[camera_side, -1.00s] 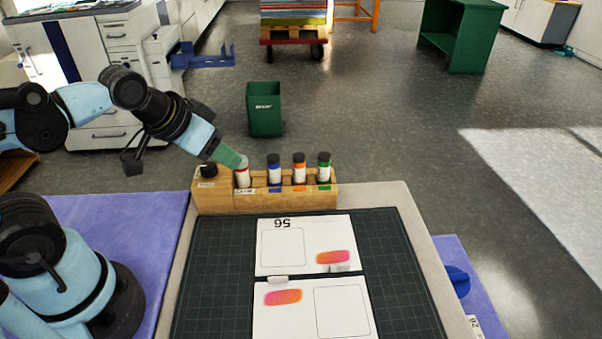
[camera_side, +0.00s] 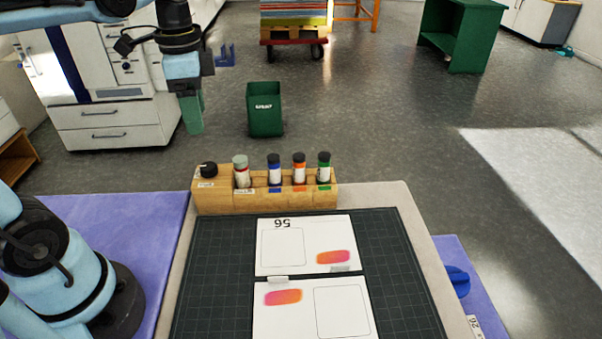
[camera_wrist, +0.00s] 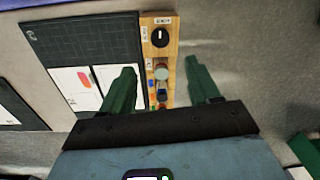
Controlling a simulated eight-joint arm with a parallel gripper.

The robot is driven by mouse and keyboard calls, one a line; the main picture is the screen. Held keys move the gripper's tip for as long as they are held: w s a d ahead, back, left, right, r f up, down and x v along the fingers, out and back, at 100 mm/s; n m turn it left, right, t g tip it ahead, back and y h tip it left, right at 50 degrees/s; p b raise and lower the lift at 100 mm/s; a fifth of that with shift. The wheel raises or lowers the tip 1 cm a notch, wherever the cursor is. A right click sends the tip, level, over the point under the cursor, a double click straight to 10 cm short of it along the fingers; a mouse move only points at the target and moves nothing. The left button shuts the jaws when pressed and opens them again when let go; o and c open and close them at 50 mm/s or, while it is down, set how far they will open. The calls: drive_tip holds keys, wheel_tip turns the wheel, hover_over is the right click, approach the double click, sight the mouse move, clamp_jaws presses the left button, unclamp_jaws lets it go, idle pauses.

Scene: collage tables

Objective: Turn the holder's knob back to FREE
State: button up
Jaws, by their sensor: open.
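The wooden holder (camera_side: 222,203) stands at the back edge of the dark cutting mat. Its black knob (camera_side: 208,169) is on top at the left end; in the wrist view the knob (camera_wrist: 160,38) shows a white pointer mark, with small labels beside it too small to read. A bottle with a grey-green cap (camera_side: 241,172) stands in the slot beside the knob. Bottles with blue (camera_side: 274,175), orange (camera_side: 299,174) and green (camera_side: 324,173) bands stand to its right. My gripper (camera_wrist: 160,78) is open and empty, raised above and behind the holder, apart from the knob.
Two white cards (camera_side: 305,262) with pink-orange patches lie on the cutting mat (camera_side: 395,275). A green bin (camera_side: 265,115) stands on the floor behind the holder. White drawers (camera_side: 110,120) are at the back left. The air above the holder is free.

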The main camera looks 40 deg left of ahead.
sight(208, 166)
wheel_tip(208, 166, down, 12)
drive_tip(key=shift+w+a+r, duration=0.1)
drive_tip(key=shift+a+r, duration=0.05)
drive_tip(key=shift+r, duration=0.05)
idle(0.4)
drive_tip(key=c, duration=1)
drive_tip(key=shift+c, duration=0.2)
